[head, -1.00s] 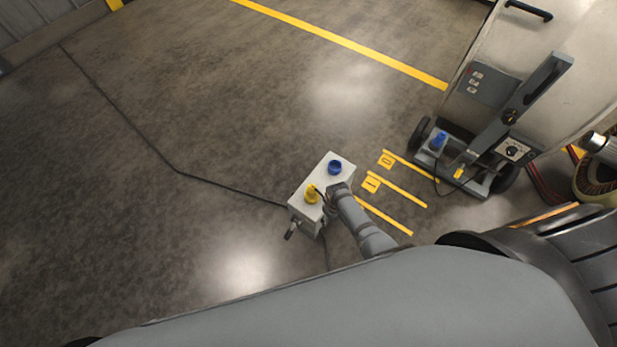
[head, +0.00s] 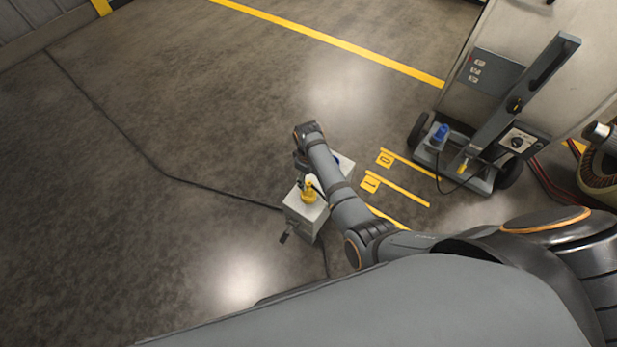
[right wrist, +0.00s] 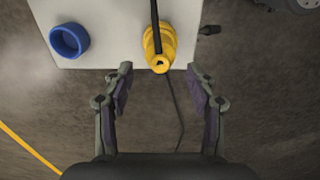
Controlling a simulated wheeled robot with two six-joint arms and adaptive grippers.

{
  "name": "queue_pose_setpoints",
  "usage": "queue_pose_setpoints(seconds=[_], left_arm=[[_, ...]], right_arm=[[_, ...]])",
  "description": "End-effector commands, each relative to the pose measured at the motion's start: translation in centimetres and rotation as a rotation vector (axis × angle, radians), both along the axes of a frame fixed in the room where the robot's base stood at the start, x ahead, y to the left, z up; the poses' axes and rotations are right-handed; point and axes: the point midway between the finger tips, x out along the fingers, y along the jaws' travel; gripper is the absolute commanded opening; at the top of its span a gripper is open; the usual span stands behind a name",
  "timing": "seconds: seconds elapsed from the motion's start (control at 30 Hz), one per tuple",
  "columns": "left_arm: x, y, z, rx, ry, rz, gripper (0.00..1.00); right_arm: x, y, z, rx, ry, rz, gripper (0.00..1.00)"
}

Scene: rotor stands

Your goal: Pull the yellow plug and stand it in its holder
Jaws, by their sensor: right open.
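The yellow plug (head: 309,192) stands on top of a pale grey box (head: 303,220), seen from above in the head view. In the right wrist view, the yellow plug (right wrist: 161,50) sits at the box's near edge with a dark cable running over it. My right gripper (right wrist: 158,82) is open and empty; its two fingers are spread on either side of the plug's line, short of it. In the head view my right gripper (head: 300,164) is small and partly hidden by my wrist. I cannot make out which part is the yellow plug's holder. My left gripper is not in view.
A blue ring-shaped socket (right wrist: 69,40) is on the box, left of the plug. A dark lever (head: 286,236) sticks out of the box's side. A wheeled cart (head: 482,180) with a blue plug (head: 440,132) stands right. A cable (head: 225,193) crosses the otherwise clear floor left.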

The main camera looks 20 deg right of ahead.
Motion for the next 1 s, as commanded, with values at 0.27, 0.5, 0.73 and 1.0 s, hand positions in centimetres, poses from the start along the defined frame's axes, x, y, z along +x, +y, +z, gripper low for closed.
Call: queue_pose_setpoints(seconds=[0.27,0.5,0.73,1.0], left_arm=[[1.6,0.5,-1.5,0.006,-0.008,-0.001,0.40],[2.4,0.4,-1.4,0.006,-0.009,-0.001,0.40],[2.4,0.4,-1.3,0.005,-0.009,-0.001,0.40],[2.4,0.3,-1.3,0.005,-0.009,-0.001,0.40]], right_arm=[[0.0,0.0,-3.8,0.000,0.002,0.000,0.57],[0.0,0.0,-4.4,0.000,0.001,0.000,0.57],[0.0,0.0,-4.4,0.000,0.001,0.000,0.50],[0.0,0.0,-4.4,0.000,0.001,0.000,0.14]])
